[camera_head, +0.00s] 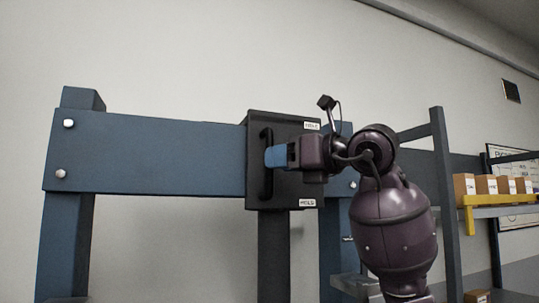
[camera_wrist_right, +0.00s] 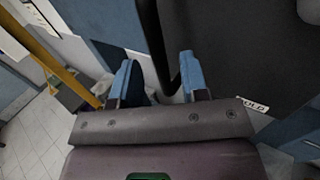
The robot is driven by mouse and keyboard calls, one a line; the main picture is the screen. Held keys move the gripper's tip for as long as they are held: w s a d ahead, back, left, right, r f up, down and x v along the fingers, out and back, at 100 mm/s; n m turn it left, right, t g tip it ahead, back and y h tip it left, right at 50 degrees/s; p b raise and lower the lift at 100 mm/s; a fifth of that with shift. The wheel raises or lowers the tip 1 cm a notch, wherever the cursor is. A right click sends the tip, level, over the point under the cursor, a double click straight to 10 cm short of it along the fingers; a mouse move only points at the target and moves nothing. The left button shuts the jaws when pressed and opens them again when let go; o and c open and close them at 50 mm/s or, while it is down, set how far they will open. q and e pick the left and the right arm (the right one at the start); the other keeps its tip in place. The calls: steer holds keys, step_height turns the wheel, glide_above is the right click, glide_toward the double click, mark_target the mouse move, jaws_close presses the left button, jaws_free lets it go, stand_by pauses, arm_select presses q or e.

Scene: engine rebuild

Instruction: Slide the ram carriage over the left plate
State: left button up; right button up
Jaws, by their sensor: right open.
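The ram carriage (camera_head: 283,130) is a dark box on the blue crossbeam, right of the beam's middle in the head view. A black vertical bar handle (camera_head: 266,172) is on its front; the handle also shows in the wrist view (camera_wrist_right: 156,45). My right gripper (camera_head: 273,157) is at the handle with its blue fingers open. In the wrist view the handle shows between the two spread fingers (camera_wrist_right: 160,80), nearer neither by much; I see no clear grip on it. A dark ram column (camera_head: 273,250) hangs below the carriage. The left plate and my left gripper are not in view.
The blue crossbeam (camera_head: 150,155) runs clear to the left of the carriage, to a bolted left post (camera_head: 66,245). A shelf with small boxes (camera_head: 487,185) stands at the right. My right arm covers part of the beam's right side.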

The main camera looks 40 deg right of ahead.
mark_target(270, 187)
steer(key=shift+p+x, duration=0.35)
steer(key=shift+x, duration=1.2)
jaws_close()
